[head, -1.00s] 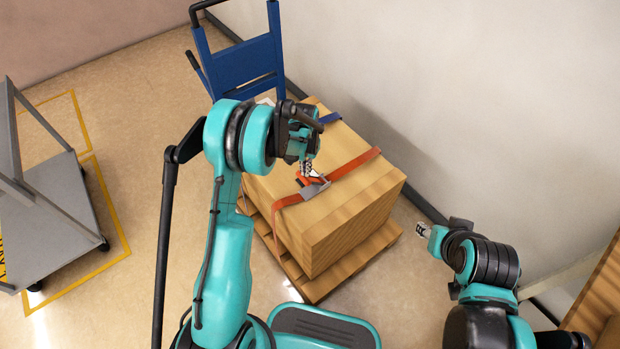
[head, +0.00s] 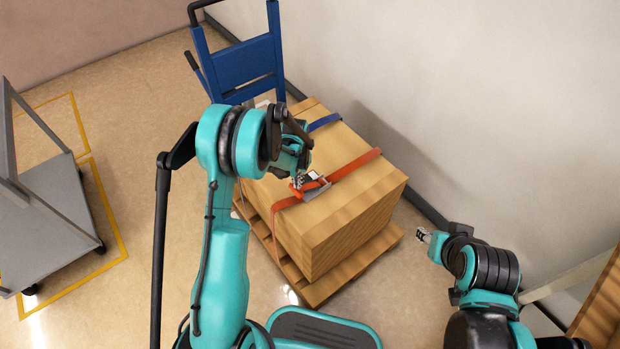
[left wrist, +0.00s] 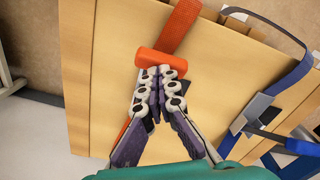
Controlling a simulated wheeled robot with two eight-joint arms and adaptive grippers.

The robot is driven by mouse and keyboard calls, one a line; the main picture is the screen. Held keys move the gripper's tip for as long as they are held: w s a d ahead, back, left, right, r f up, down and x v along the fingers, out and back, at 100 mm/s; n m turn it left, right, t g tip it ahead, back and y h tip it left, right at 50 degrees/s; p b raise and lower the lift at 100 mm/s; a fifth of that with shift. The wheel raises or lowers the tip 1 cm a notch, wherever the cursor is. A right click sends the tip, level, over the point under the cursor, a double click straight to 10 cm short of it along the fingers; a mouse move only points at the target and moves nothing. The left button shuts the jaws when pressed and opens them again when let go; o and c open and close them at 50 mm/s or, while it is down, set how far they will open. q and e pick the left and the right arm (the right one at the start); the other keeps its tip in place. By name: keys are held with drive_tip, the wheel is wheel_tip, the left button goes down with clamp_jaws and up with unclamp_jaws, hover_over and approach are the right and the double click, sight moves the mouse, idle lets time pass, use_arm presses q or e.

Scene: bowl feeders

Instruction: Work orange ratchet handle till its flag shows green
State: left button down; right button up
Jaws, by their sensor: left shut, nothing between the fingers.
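The orange ratchet handle (left wrist: 160,62) lies across the orange strap (left wrist: 181,28) in the left wrist view. In the head view the grey ratchet body (head: 316,190) sits on the strap on top of the wooden crate (head: 335,225). My left gripper (left wrist: 150,78) is shut and empty, its fingertips right at the near side of the handle; I cannot tell whether they touch. In the head view it (head: 299,180) is low over the ratchet and partly covers it. A flag and its colour cannot be made out. My right gripper (head: 423,235) is right of the crate, away from it, too small to judge.
The crate stands on a wooden pallet (head: 326,287). A blue hand truck (head: 243,66) stands behind, a grey cart (head: 58,215) at left, and a wall close on the right.

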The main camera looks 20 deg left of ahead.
use_arm(q)
drive_tip(key=shift+s+a+f, duration=0.2)
drive_tip(key=shift+s+f, duration=0.05)
drive_tip(key=shift+f, duration=0.45)
drive_tip(key=w+d+r+p, duration=0.3)
drive_tip(key=w+r+p, duration=0.1)
drive_tip(key=r, duration=0.3)
drive_tip(key=shift+r, duration=0.25)
drive_tip(key=shift+d, duration=0.1)
wheel_tip(320, 180, up, 5)
drive_tip(key=p, duration=0.3)
hover_over(308, 186)
idle(0.3)
